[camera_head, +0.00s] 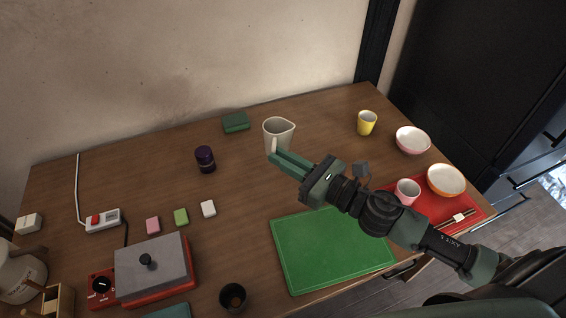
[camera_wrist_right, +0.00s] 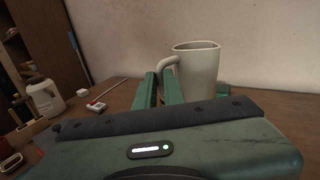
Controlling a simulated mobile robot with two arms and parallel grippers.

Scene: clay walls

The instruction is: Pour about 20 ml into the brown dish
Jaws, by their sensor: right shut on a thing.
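A cream pitcher (camera_head: 280,134) with a spout is upright at the back middle of the table; whether it touches the table I cannot tell. My right gripper (camera_head: 277,160) is shut on its handle. The right wrist view also shows the pitcher (camera_wrist_right: 198,75), its handle between the green fingers (camera_wrist_right: 161,90). I see no clear brown dish: a dark brown or black cup (camera_head: 232,297) stands at the front edge, and an orange bowl (camera_head: 446,181) with a white inside is at the right. The pitcher's contents are hidden. My left gripper is not in view.
A green cutting board (camera_head: 330,250) lies in front. A red tray (camera_head: 470,207) holds a pink cup (camera_head: 407,191) and chopsticks. The table's middle is clear.

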